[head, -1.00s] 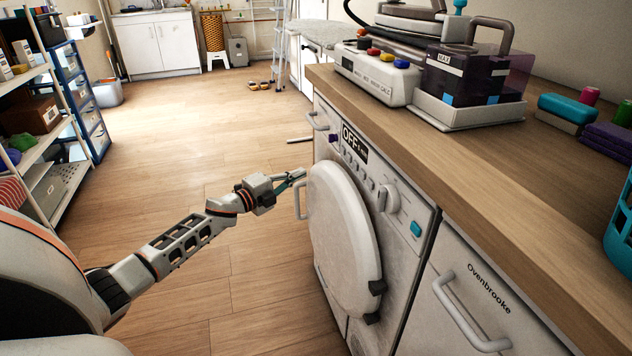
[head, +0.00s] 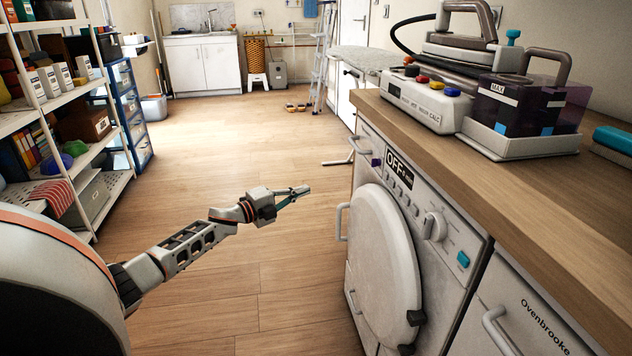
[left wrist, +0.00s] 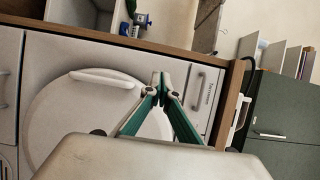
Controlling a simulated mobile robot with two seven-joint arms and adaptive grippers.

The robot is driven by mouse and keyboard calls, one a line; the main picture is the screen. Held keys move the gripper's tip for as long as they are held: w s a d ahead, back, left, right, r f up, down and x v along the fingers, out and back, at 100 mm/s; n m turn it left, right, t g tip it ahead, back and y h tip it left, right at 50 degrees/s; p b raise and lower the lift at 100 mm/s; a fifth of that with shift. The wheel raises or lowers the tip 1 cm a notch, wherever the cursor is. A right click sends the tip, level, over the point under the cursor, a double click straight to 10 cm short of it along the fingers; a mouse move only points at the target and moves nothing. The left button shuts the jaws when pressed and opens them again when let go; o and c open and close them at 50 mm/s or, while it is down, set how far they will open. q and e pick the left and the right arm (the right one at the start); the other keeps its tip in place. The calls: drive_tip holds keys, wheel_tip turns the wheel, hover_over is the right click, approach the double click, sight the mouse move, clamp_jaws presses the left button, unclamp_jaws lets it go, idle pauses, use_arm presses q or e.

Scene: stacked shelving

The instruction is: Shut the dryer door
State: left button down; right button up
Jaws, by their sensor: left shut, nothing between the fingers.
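The dryer door (head: 386,262) is a round white door on the front of the white dryer (head: 455,262), in the right half of the head view. It looks flush or nearly flush with the front; I cannot tell whether it is latched. Its pale handle (head: 341,222) is on its left edge, its dark hinges at lower right. My left gripper (head: 306,190) is shut and empty, apart from the door, to the left of the handle over the floor. In the left wrist view the gripper (left wrist: 161,78) is in front of the door (left wrist: 55,112) and its handle (left wrist: 103,77). My right gripper is out of view.
A wooden counter (head: 480,165) runs above the dryer, with a steam iron station (head: 427,100) on it. A shelf rack (head: 60,110) stands at left. A stepladder (head: 320,60) and ironing board (head: 368,58) stand farther back. The wooden floor (head: 240,140) between is clear.

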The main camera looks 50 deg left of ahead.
use_arm(q)
drive_tip(key=a, duration=0.1)
drive_tip(key=s+a, duration=0.1)
drive_tip(key=shift+a, duration=0.35)
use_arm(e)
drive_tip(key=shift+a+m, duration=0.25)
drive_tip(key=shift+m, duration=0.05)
